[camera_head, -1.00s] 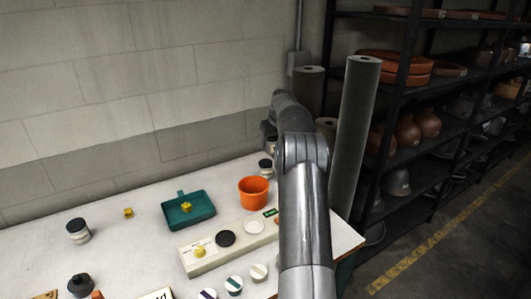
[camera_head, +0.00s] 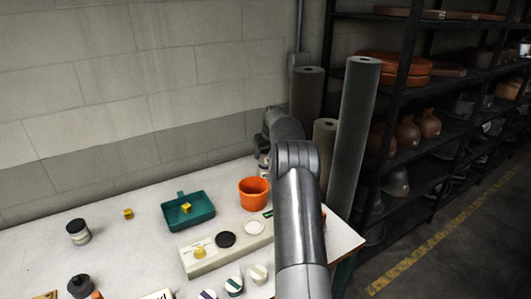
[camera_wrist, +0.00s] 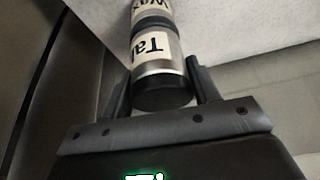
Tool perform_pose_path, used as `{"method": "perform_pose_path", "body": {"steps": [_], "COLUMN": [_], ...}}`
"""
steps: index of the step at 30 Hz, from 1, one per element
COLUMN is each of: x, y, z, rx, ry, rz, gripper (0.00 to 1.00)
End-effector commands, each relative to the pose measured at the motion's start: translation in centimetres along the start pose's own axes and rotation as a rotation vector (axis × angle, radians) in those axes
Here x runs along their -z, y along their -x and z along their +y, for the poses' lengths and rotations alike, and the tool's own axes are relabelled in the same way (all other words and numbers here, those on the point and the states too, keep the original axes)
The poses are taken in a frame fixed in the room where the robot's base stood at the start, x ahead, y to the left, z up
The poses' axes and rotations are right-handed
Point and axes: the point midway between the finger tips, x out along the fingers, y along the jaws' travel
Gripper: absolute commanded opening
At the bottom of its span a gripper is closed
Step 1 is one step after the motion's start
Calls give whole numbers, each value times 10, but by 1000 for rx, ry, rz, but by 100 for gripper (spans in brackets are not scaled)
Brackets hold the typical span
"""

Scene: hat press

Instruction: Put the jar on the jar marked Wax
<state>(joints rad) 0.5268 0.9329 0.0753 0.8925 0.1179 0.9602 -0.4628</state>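My gripper (camera_wrist: 160,88) has one finger on each side of a jar (camera_wrist: 153,50) in the wrist view. This jar is silvery with a dark end and a pale label of which "Ta" shows. The fingers sit close against its sides. The jar marked Wax (camera_wrist: 150,8) lines up end to end with it, a dark band between them; they look touching, though a small gap cannot be ruled out. In the head view my arm hides most of the gripper, and the jars (camera_head: 263,165) show only partly behind it, near the table's back edge.
An orange pot (camera_head: 254,194) stands close by on the white table (camera_head: 120,240). A green tray (camera_head: 203,212) holds a yellow cube. A pale board (camera_head: 215,258) with discs lies in front. Another jar (camera_head: 78,232) stands at left. Grey rolls (camera_head: 355,130) and shelves stand at right.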

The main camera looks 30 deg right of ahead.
Motion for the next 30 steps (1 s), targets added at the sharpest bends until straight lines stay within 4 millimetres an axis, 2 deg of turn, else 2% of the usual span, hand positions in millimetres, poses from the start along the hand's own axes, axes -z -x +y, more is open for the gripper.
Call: {"method": "perform_pose_path", "body": {"steps": [1,7,14,17,20,30], "x": [0,0,0,2,2,2], "y": [0,0,1,8,22,94], "z": [0,0,0,0,1,0], "rx": [0,0,0,-1,-1,-1], "ry": [0,0,0,0,0,0], "rz": [0,0,0,2,2,2], "gripper": [60,75,75,75,75,75]}}
